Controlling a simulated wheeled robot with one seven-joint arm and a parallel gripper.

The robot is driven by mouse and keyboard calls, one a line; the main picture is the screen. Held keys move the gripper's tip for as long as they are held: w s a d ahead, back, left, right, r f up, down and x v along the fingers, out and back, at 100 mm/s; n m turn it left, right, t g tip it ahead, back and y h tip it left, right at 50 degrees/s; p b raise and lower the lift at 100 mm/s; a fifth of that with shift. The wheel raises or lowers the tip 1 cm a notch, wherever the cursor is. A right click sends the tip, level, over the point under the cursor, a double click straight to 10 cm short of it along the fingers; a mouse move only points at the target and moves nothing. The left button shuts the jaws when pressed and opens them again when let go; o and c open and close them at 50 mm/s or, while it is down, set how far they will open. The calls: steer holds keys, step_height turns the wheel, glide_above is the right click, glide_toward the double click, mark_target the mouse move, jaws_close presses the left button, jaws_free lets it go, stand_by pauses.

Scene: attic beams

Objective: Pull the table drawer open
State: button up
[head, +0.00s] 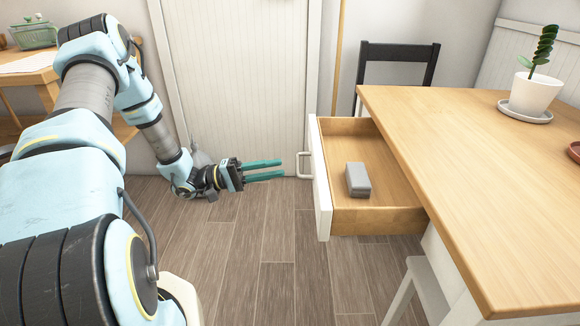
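The table drawer (376,221) is pulled out to the left from under the wooden table (470,170). It has a white front and a light wooden inside. Its pale handle (302,165) sticks out from the front toward my gripper. A grey block (358,180) lies inside the drawer. My gripper (282,169) has two teal fingers that point right toward the handle. The fingers are apart with nothing between them. Their tips are just left of the handle and look clear of it.
A black chair (397,58) stands behind the table. A potted plant (536,92) on a saucer is on the tabletop at right. A white stool or chair (428,290) is under the table. A wooden side table (40,75) stands at back left. The floor below my gripper is clear.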

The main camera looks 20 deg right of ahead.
steer(key=shift+v, duration=2.1)
